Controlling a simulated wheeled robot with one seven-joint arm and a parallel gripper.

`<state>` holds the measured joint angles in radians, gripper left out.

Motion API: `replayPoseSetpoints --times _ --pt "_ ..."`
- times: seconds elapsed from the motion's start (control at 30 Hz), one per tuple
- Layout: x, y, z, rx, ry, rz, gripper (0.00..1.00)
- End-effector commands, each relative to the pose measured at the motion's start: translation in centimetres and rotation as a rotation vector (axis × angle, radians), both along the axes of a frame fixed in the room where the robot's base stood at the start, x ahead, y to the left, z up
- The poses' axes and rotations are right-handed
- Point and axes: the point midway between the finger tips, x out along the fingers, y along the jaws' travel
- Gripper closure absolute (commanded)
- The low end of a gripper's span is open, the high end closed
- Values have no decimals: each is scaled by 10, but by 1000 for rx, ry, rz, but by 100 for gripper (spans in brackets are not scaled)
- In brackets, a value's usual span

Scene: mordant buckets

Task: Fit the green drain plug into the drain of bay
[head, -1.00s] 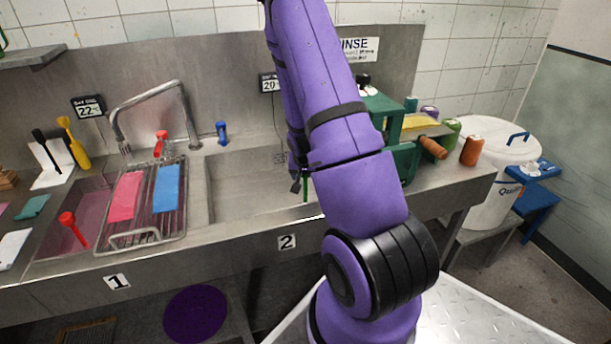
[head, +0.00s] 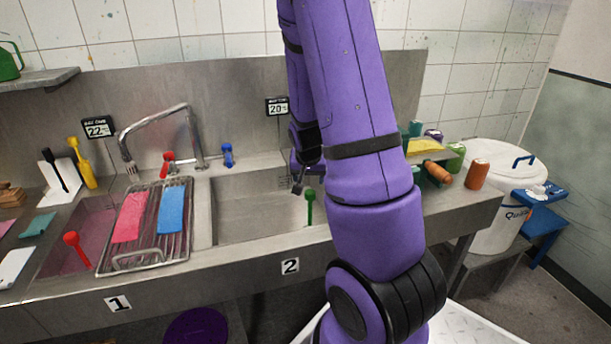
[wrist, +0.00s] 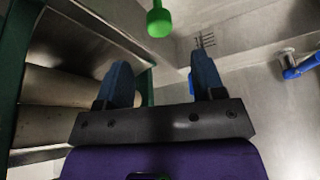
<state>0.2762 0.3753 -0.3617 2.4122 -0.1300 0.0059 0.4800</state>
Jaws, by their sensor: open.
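The green drain plug (head: 309,198) stands upright in the right-hand basin, bay 2 (head: 250,222), near its right end. Its base is hidden behind the front rim, so I cannot tell whether it sits in the drain. In the wrist view the plug's green knob (wrist: 160,22) shows beyond my fingertips, apart from them. My gripper (wrist: 163,82) is open and empty. In the head view it is partly hidden behind my purple arm, just left of and above the plug. The drain hole is not visible.
Bay 1 (head: 55,262) on the left holds a red plug (head: 74,246) and has a wire rack (head: 140,258) with pink and blue cloths across it. A tap (head: 188,125) stands behind. Spools crowd the right counter. A green frame (wrist: 14,80) is close left of my gripper.

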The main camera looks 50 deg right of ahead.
Motion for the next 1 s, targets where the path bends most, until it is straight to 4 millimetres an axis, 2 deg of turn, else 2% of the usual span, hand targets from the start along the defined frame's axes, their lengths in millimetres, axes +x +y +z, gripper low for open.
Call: replayPoseSetpoints --times 0.17,0.3,0.47,0.77,1.0 --pt "7 22 29 13 -18 54 38" --pt "10 56 71 33 -35 146 38" --pt "4 99 118 49 -49 268 38" --pt "-34 175 196 53 -69 508 38" --pt "-86 228 243 29 -76 706 38"
